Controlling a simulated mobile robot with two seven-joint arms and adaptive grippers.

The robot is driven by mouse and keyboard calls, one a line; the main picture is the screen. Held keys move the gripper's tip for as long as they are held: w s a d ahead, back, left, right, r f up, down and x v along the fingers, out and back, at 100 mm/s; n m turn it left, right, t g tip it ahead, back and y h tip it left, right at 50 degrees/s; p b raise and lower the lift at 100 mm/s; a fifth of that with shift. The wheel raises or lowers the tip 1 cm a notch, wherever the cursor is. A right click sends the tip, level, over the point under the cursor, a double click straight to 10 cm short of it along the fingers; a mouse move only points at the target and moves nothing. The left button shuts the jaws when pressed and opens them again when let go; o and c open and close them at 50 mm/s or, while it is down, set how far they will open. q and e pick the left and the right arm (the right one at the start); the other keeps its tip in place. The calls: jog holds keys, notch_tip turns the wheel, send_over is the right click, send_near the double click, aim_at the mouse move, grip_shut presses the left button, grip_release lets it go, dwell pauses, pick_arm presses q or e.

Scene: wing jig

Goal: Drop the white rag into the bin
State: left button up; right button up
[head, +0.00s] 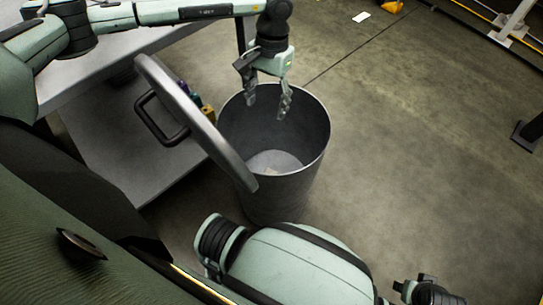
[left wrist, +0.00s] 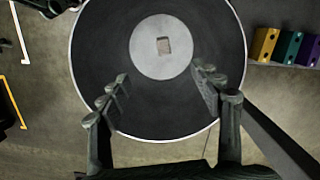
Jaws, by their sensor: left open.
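The bin (head: 318,150) is a round dark grey can standing on the floor with its mouth open. It also shows from above in the left wrist view (left wrist: 100,50). My left gripper (head: 268,106) hangs over the bin's mouth, pointing down. Its fingers (left wrist: 160,98) are apart with nothing between them. A small pale beige square (left wrist: 163,46) lies on the bin's light round bottom. It may be the white rag, but it is too small to tell.
A round lid with a handle (head: 180,105) stands tilted at the bin's left rim. Behind it are a grey table (head: 120,62) with a lower shelf and several coloured blocks (left wrist: 290,47). A small flat white piece (head: 361,17) lies on the far floor.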

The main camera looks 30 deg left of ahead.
pick_arm(q)
notch_tip(320, 180, up, 12)
jog(key=w, duration=0.1)
jog(key=shift+w+f, duration=0.25)
jog(key=shift+w, duration=0.1)
jog(key=shift+d, duration=0.2)
